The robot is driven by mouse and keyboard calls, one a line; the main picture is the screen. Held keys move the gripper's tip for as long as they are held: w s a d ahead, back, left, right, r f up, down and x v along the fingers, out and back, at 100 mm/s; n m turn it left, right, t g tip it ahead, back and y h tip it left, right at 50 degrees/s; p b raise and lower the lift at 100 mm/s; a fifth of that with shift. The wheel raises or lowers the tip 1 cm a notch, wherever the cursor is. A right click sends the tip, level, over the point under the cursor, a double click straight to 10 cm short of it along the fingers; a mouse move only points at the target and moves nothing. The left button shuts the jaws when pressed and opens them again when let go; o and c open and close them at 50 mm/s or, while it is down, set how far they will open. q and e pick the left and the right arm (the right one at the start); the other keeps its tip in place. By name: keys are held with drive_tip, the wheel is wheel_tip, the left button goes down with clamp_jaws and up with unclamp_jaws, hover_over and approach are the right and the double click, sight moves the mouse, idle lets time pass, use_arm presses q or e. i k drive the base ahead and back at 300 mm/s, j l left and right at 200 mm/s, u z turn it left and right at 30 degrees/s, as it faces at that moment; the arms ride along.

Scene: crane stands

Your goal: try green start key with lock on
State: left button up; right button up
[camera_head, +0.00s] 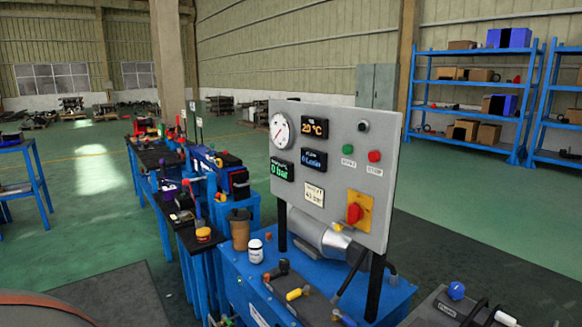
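A grey control panel (335,118) stands upright on a blue stand (235,270). The green start key (348,149) sits on its right half, with a red stop key (374,155) beside it. Below them a red rotary switch (355,213) is mounted on a yellow plate (365,200). I cannot make out clearly whether a lock hangs on that switch. A round dial (281,131) and lit displays fill the left half; the green display (282,170) appears to read 0 bar. Neither of my grippers is in view.
A brown cup (240,232) and a white jar (256,251) stand on the blue stand, near hoses and fittings. A row of cluttered benches (178,200) runs back at left. Blue shelves (470,95) with boxes stand at the back right. Green floor is open between.

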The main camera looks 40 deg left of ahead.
sight(347, 149)
drive_tip(key=j+u, duration=0.1)
drive_tip(key=u, duration=0.85)
